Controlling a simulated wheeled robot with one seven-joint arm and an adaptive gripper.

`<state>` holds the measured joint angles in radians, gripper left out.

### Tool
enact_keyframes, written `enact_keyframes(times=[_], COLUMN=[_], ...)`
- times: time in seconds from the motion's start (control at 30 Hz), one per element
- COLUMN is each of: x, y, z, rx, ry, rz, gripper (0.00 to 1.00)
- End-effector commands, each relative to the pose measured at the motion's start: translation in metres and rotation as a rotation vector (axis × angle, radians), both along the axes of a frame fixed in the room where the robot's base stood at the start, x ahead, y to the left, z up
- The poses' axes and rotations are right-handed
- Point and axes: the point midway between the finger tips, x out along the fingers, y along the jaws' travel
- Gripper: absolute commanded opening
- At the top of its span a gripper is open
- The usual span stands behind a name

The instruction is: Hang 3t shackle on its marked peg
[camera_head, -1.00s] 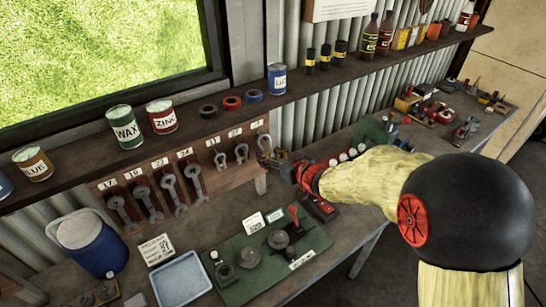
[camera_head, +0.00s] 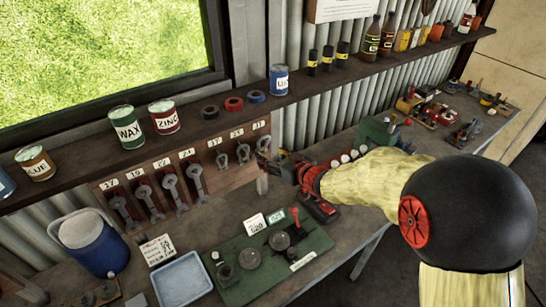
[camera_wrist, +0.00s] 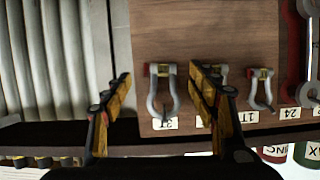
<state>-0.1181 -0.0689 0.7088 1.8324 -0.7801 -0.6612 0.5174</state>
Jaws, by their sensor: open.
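The 3t shackle (camera_wrist: 176,95), a grey bow with a yellow and red pin end, hangs against the wooden board under the 3T label (camera_wrist: 165,123); the wrist picture is upside down. Its bow lies toward the label, where the peg itself is too small to make out. My gripper (camera_wrist: 161,77) is open, with one yellow and black finger on each side of the shackle, and gaps show on both sides.
Two smaller shackles (camera_head: 222,160) (camera_head: 243,153) hang left of it; my finger partly hides the nearer one in the wrist view. Several spanners (camera_head: 145,198) hang further left. A shelf (camera_head: 195,125) with cans runs above. The bench below holds a green board (camera_head: 235,285) and blue tray (camera_head: 181,280).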

Motion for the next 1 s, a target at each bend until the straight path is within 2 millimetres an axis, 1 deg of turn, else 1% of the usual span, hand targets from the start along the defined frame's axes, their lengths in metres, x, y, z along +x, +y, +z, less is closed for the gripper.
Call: enact_keyframes(times=[0.1, 0.37, 0.47, 0.57, 0.9, 1.0], x=[0.000, -0.001, -0.005, -0.014, -0.067, -0.078], y=[0.000, -0.001, -0.004, -0.011, -0.047, -0.055], z=[0.000, -0.001, 0.002, 0.007, 0.030, 0.035], rx=[-0.001, -0.001, -0.001, -0.001, -0.001, -0.001], ry=[0.001, 0.002, 0.001, 0.000, -0.001, -0.001], rz=[0.000, 0.000, -0.001, -0.002, -0.003, -0.003], gripper=[0.65, 0.65, 0.65, 0.65, 0.65, 0.65])
